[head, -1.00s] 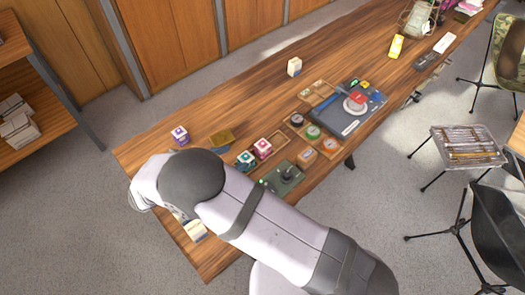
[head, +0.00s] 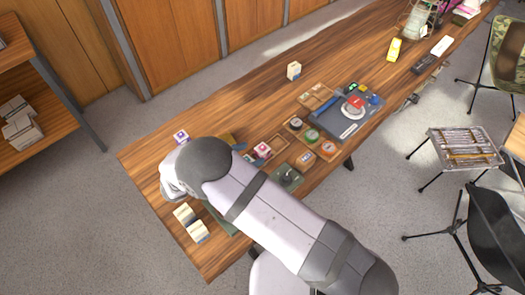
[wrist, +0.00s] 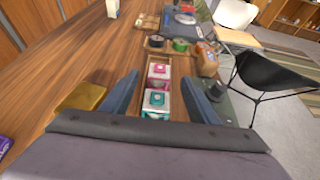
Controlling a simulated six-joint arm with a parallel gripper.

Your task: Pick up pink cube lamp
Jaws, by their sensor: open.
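The pink cube lamp (head: 262,150) sits in a small wooden tray on the long table, just right of my arm in the head view. In the wrist view the pink cube lamp (wrist: 158,72) stands in the tray right behind a teal cube lamp (wrist: 156,101). My gripper (wrist: 157,85) is open, its two dark fingers spread to either side of the lamps, with nothing held. I cannot tell the exact height of the fingers over the lamps. In the head view my arm hides the gripper and most of the teal lamp.
A yellow-brown box (wrist: 82,97) lies left of the fingers. A wooden block (wrist: 207,60) and round tins (wrist: 180,45) lie beyond the tray. Pale boxes (head: 190,222) lie at the near edge.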

